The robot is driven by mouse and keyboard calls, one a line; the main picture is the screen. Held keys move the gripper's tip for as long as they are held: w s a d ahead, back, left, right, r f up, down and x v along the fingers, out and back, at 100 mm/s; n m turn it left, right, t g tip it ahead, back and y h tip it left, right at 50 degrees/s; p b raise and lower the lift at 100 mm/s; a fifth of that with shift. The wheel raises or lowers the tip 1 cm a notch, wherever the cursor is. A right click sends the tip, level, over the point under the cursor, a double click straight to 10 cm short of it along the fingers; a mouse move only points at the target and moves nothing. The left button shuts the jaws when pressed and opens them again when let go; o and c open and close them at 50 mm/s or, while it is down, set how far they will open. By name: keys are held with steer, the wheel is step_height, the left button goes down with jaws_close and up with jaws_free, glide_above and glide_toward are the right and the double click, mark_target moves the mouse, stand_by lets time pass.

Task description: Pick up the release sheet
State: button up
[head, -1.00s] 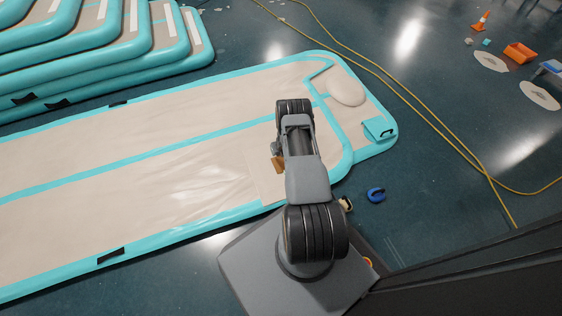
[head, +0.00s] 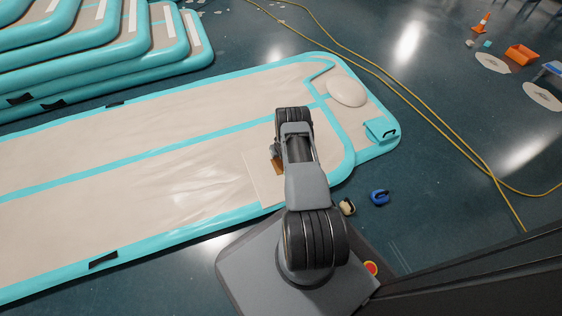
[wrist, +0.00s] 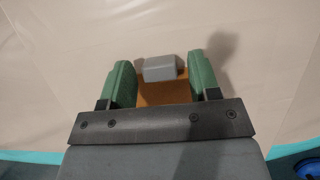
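An orange-brown piece (wrist: 165,93), which I take for the release sheet, shows between my gripper's fingers in the wrist view. A grey block (wrist: 160,68) sits on it or just beyond it. My gripper (wrist: 161,64) has two green fingers set apart, one on each side of the block. A narrow gap seems to show between fingers and block; contact with the orange piece is unclear. In the head view the orange piece (head: 277,167) peeks out left of my arm, above the track (head: 150,150). My arm hides the fingers there.
A pale patch (head: 258,180) lies on the track under the orange piece. A blue ring-like item (head: 379,197) and a small tan item (head: 347,207) lie on the floor by the track. A yellow cable (head: 420,110) crosses the floor. Stacked tracks (head: 120,60) stand at upper left.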

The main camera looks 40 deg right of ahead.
steer(key=c, duration=0.8)
steer(key=shift+r, duration=0.1)
